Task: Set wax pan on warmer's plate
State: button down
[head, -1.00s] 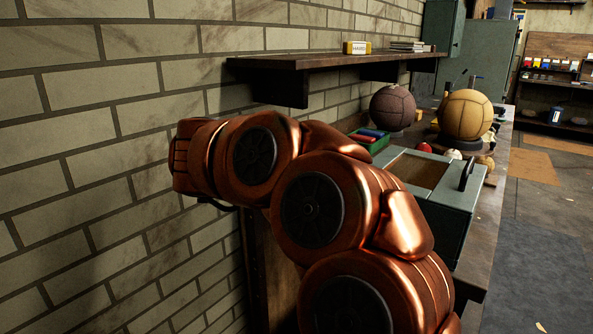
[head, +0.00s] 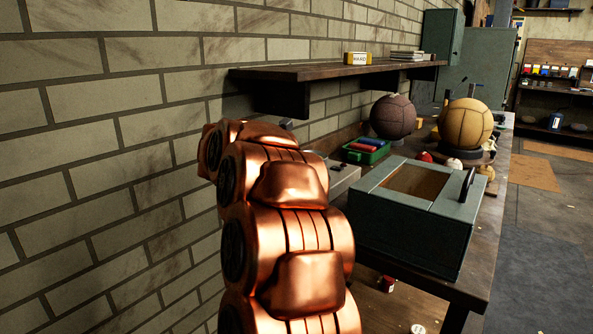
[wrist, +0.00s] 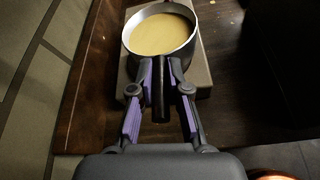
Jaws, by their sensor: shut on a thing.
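The wax pan (wrist: 183,54) is a round metal pan holding pale yellow wax (wrist: 160,34). It is upright and level-looking in the wrist view. My gripper (wrist: 161,72), with purple finger sides, is shut on the pan's dark handle (wrist: 161,100). A flat grey-beige block (wrist: 203,75), apparently the warmer, shows under and around the pan. I cannot tell whether the pan touches it. In the head view my arm hides the gripper and the pan. A pale box edge (head: 343,178), possibly the warmer, shows beside my arm.
A grey-green box (head: 410,225) with a handle and open top stands on the workbench (head: 476,280). A green tray (head: 366,152), a dark brown ball (head: 393,117) and a tan ball (head: 465,125) lie beyond. A wall shelf (head: 300,73) overhangs, near the brick wall.

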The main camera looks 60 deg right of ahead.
jog(key=shift+w+d+f, duration=0.1)
jog(key=shift+w+d, duration=0.2)
jog(key=shift+d, duration=0.55)
jog(key=shift+w+d+f, duration=0.1)
jog(key=shift+w+d, duration=0.2)
jog(key=shift+d, duration=0.55)
jog(key=shift+f, duration=1.65)
jog(key=shift+f, duration=0.2)
jog(key=c, duration=1.1)
grip_release()
jog(key=shift+c, duration=0.2)
jog(key=shift+r, duration=0.2)
jog(key=v, duration=1.2)
